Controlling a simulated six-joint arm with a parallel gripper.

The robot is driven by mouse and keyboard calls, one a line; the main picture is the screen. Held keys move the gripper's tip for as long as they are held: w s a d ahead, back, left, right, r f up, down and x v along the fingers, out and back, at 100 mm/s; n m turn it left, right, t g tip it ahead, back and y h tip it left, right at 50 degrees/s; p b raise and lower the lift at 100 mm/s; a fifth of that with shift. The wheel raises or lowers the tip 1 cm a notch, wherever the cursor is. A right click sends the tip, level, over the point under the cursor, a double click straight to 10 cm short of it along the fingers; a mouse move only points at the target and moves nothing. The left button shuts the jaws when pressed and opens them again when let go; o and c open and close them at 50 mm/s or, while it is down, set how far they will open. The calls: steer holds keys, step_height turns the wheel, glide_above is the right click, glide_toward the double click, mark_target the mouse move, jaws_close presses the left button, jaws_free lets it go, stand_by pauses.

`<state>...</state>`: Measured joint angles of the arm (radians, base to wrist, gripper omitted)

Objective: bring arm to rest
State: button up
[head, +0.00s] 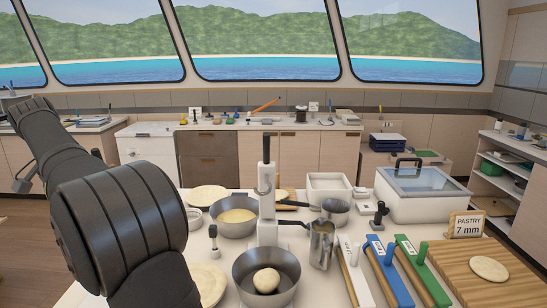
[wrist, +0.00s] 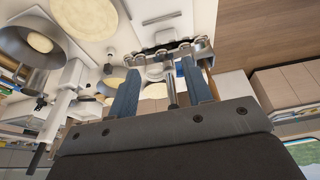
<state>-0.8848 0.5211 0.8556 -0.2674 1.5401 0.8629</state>
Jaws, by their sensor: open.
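My arm (head: 120,210) rises at the left of the head view, over the left end of the white worktop, and reaches back towards the far left. I cannot make out my gripper's jaws clearly in the head view. In the wrist view my gripper (wrist: 160,82) shows two blue fingers standing apart. I see nothing held between them. Pale discs and metal parts show beyond the fingers, but I cannot tell their distance.
The worktop holds a pan with a dough ball (head: 267,281), a pan of yellow filling (head: 237,217), a white stand (head: 267,232), a metal jug (head: 321,245), a lidded box (head: 428,208), and a wooden board (head: 465,264) with a pastry disc (head: 489,268). Open floor (head: 22,240) lies left.

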steer(key=s+f, duration=0.5)
steer(key=f, duration=0.3)
steer(key=s+f, duration=0.5)
steer(key=f, duration=0.3)
steer(key=shift+f, duration=0.15)
steer(key=o, duration=1.2)
steer(key=shift+w+d, duration=0.15)
steer(key=shift+d, duration=0.05)
steer(key=w+d+r+g, duration=0.1)
steer(key=w+d, duration=0.3)
steer(key=d, duration=0.3)
steer(key=w+d+g, duration=0.2)
steer(key=w+d, duration=0.2)
steer(key=d, duration=0.3)
steer(key=w+d+r+g, duration=0.1)
steer(key=w+d, duration=0.3)
steer(key=d, duration=0.3)
steer(key=f, duration=1)
steer(key=shift+s+d+f, duration=0.1)
steer(key=shift+s+f, duration=0.1)
